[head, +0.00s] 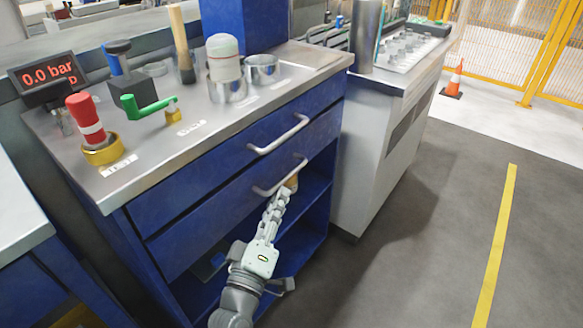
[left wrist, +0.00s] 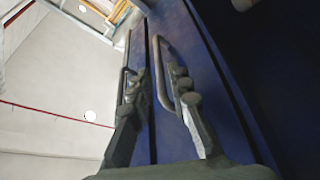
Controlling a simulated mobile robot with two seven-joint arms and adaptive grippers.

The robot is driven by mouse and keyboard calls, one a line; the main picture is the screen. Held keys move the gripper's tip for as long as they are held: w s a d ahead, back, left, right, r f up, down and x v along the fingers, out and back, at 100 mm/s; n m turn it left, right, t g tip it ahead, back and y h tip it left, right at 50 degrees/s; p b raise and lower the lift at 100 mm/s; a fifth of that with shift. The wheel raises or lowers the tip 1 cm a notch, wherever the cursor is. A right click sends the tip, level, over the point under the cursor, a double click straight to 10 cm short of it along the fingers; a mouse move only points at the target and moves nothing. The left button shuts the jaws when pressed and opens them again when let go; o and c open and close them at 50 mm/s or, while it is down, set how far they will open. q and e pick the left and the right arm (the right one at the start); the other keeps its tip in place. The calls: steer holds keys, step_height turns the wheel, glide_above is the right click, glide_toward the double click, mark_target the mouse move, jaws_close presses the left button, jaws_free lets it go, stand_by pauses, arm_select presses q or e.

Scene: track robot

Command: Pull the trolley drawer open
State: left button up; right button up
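The blue trolley (head: 232,170) has two drawers, each with a pale bar handle. The upper handle (head: 278,136) and lower handle (head: 278,185) sit on fronts that look flush and closed. The upper handle (left wrist: 124,88) shows beside the left finger. My right gripper is out of view.
The trolley top (head: 190,135) carries a green-handled valve (head: 147,108), a red-handled valve (head: 87,118), metal cups and a pressure display (head: 50,77). A grey cabinet (head: 375,150) stands close on the right. The floor (head: 430,240) in front is clear.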

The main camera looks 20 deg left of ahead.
mark_target(287, 175)
arm_select(q)
steer(key=x, duration=0.6)
steer(key=shift+w+r+p, duration=0.1)
steer(key=shift+w+p, duration=0.15)
steer(key=shift+p, duration=0.05)
jaws_close()
